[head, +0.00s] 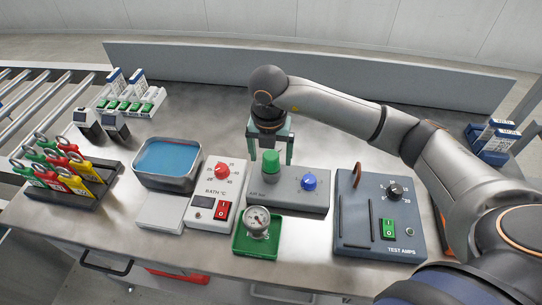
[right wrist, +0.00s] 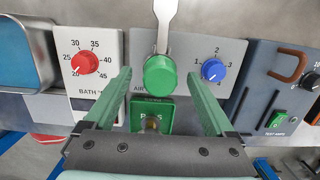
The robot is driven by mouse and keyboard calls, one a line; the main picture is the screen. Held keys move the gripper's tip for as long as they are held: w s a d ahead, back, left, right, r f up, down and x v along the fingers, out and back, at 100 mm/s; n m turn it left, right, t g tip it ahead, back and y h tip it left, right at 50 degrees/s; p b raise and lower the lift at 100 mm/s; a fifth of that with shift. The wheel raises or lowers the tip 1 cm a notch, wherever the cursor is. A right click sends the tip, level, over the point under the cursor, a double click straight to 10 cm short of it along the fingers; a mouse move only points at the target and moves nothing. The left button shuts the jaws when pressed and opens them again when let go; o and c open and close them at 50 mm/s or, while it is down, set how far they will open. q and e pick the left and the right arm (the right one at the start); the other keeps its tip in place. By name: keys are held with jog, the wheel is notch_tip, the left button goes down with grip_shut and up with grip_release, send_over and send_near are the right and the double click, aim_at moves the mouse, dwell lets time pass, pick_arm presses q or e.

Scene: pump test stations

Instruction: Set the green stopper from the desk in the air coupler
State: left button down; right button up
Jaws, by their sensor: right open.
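The green stopper (head: 271,160) stands upright on the left part of the grey air unit (head: 303,200), where the air coupler is. The coupler itself is hidden under it, so I cannot tell how deep it sits. My right gripper (head: 271,158) points down over the unit, open, with a finger on each side of the stopper. In the right wrist view the stopper (right wrist: 160,77) is a round green cap between the fingertips of the gripper (right wrist: 158,76), with a gap on both sides. My left gripper is not in view.
A blue knob (head: 309,181) is right of the stopper. The bath controller (head: 213,195) and water bath (head: 168,163) are left, the test amps box (head: 378,215) right. Tagged keys fill a rack (head: 75,200) far left.

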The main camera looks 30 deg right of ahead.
notch_tip(320, 180, up, 11)
jog(key=s, duration=0.1)
jog(key=shift+a+r, duration=0.15)
jog(key=shift+a, duration=0.25)
jog(key=shift+s, duration=0.1)
